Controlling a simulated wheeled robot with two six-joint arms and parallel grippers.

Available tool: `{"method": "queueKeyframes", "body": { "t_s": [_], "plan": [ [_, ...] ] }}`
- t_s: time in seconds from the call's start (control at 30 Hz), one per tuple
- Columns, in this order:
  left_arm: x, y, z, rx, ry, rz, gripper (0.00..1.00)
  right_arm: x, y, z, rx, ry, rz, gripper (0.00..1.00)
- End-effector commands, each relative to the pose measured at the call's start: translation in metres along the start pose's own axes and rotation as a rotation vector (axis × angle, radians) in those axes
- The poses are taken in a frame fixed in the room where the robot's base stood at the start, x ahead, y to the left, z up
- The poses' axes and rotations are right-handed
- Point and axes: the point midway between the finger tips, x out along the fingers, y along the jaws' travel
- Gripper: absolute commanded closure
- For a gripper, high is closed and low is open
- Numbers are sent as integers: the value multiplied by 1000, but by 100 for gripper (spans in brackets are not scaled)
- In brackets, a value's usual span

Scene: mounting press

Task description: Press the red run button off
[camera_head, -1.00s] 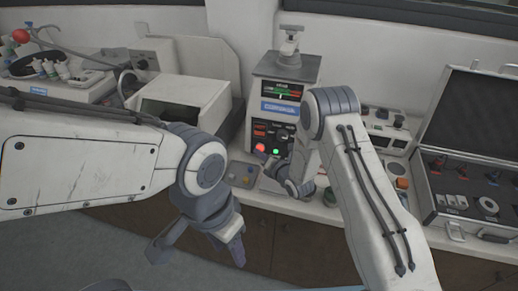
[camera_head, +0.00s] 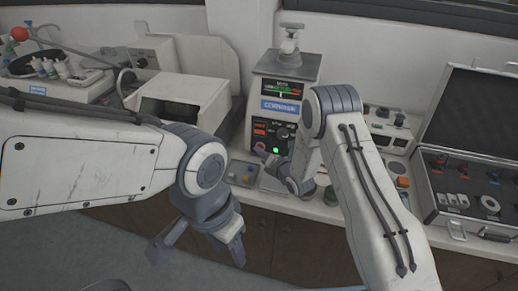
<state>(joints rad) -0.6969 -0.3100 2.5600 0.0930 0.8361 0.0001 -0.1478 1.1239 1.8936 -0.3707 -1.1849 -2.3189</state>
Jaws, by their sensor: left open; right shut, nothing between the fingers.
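The mounting press (camera_head: 286,68) stands at the back centre, its dark front panel (camera_head: 262,120) facing me. A green light (camera_head: 275,150) glows low on the panel. No red glow shows to the left of it, where the red run button sits; the button is too small and dark to make out clearly. My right gripper (camera_head: 264,153) is shut and empty, with its tip at the lower panel beside the green light. Whether it touches the button cannot be told. My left gripper (camera_head: 197,250) is open and empty, low in front of the counter.
A tray with small coloured parts (camera_head: 242,174) lies on the counter left of my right gripper. A boxy machine (camera_head: 185,103) stands left of the press. An open case (camera_head: 463,200) and a control unit (camera_head: 392,130) are on the right.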

Motion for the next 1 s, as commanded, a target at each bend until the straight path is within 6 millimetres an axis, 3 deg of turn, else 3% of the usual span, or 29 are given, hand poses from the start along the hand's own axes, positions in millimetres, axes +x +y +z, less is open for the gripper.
{"method": "queueKeyframes", "body": {
  "t_s": [1.0],
  "plan": [
    [4, 0, 0, 0, 0, 0, 50, -8, 6, -5, 0, 1, 0, 100]
  ]
}}
